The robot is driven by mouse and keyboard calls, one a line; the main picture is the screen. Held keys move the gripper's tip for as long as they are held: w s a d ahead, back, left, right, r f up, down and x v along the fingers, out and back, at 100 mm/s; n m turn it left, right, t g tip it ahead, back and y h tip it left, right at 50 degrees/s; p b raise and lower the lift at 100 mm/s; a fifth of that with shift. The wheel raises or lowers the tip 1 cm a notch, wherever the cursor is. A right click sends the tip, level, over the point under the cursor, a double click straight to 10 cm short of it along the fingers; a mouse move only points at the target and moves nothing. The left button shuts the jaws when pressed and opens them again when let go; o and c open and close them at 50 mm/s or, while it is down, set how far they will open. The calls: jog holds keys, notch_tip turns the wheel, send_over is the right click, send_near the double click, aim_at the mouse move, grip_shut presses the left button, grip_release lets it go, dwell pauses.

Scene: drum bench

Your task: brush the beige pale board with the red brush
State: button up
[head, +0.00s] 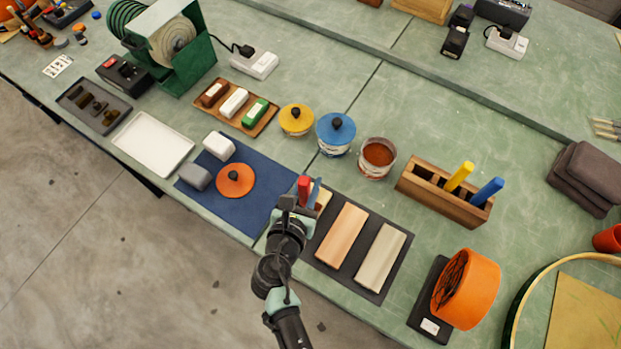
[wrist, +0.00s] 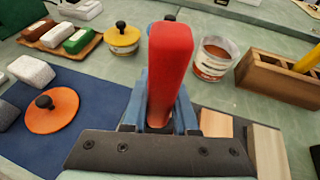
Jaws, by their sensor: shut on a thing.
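My gripper (head: 309,193) is shut on the red brush (head: 304,184), with its blue fingers on both sides of the upright red handle (wrist: 171,70). The brush's lower end is hidden. The gripper is over the left end of a dark mat (head: 327,258) that holds three boards. The right board, a pale greyish beige (head: 380,257), lies flat and also shows in the wrist view (wrist: 269,152). The middle board is peach (head: 341,235). A yellowish left board (head: 323,201) is mostly hidden behind my gripper. The brush is apart from the beige board, to its left.
An open can of reddish-brown stuff (head: 378,157) stands behind the boards, beside blue (head: 336,133) and yellow (head: 296,119) lidded pots. A wooden holder (head: 430,188) has yellow and blue handles. An orange fan-like drum (head: 467,289) stands right of the mat. A blue cloth (head: 245,201) lies left.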

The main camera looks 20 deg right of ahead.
aim_at(300, 198)
jog(key=shift+s, duration=0.1)
jog(key=shift+s+a+p, duration=0.3)
jog(key=shift+s+a, duration=0.6)
jog(key=shift+a, duration=0.3)
jog(key=shift+s+a+p, duration=0.3)
jog(key=shift+s+a, duration=0.6)
jog(key=shift+a, duration=0.25)
jog(key=shift+w+d+p, duration=0.35)
jog(key=shift+w+d, duration=0.6)
jog(key=shift+d, duration=0.25)
jog(key=shift+w+d, duration=0.1)
jog(key=shift+d, duration=0.05)
jog(key=shift+w+d, duration=0.8)
jog(key=shift+d, duration=0.25)
jog(key=shift+w+d, duration=0.1)
